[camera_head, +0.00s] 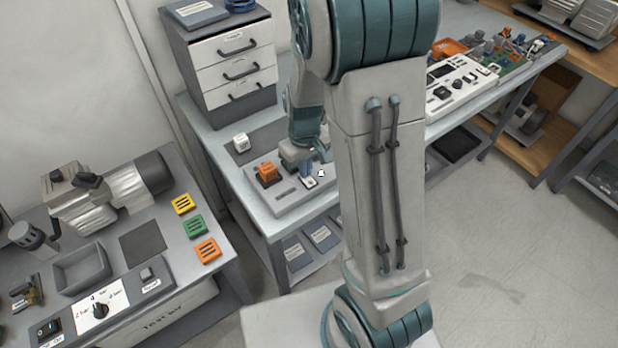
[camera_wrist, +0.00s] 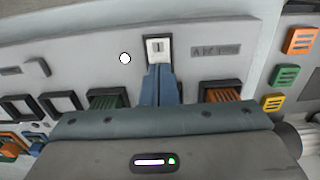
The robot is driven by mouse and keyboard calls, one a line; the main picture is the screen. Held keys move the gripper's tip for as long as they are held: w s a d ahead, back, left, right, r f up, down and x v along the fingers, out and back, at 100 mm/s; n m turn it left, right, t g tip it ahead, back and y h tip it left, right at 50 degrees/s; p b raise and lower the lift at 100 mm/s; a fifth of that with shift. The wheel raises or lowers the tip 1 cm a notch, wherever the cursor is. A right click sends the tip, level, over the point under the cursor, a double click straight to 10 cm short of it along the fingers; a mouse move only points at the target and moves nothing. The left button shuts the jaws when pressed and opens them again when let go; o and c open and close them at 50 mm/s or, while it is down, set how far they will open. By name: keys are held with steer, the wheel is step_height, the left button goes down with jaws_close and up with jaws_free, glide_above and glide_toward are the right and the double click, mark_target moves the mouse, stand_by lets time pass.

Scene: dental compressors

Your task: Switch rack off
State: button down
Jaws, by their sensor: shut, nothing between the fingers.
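The rack (camera_head: 277,200) is a low grey panel at the front of the middle table; it fills much of the wrist view (camera_wrist: 85,60). A rocker switch (camera_wrist: 158,47) in a white plate with a dark stroke mark sits on it, and its white plate shows in the head view (camera_head: 310,183). My gripper (camera_wrist: 162,70) is shut and empty, its blue fingers together at the switch plate's edge. In the head view, my gripper (camera_head: 308,172) is over the switch plate. Whether the fingertips touch the switch, I cannot tell. The fingers hide part of the panel below it.
An orange module (camera_head: 267,172) stands on the rack beside my gripper. A green module (camera_wrist: 107,99) and dark empty frames (camera_wrist: 60,103) lie nearby. A white cube (camera_head: 241,142) stands behind the rack, before a drawer cabinet (camera_head: 235,65).

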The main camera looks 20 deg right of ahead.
steer(key=shift+f, duration=0.25)
steer(key=shift+r, duration=0.15)
steer(key=shift+r+p, duration=2.4)
steer(key=shift+r, duration=1)
steer(key=shift+r, duration=0.1)
